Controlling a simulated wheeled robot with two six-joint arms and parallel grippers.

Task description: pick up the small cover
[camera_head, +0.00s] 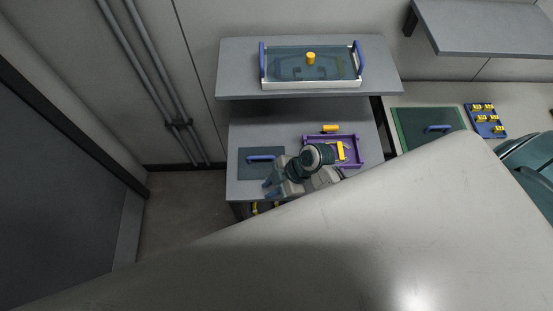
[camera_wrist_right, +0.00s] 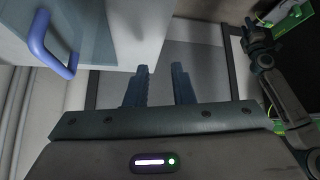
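The small cover (camera_head: 248,168) is a flat dark blue-grey plate with a blue bar handle (camera_head: 262,158) on top, lying on the left of the lower table. In the right wrist view, a blue handle on a glassy blue plate (camera_wrist_right: 50,45) shows at upper left, beside the fingers and apart from them. My right gripper (camera_head: 271,187) is just in front of the plate's right edge in the head view. Its fingers (camera_wrist_right: 160,88) are apart, with nothing between them.
A purple tray (camera_head: 360,158) with a yellow piece stands to the right, partly behind my wrist. Above is a shelf (camera_head: 235,72) with a covered white tray (camera_head: 312,84). A green board (camera_head: 403,138) and a blue rack (camera_head: 486,120) are farther right.

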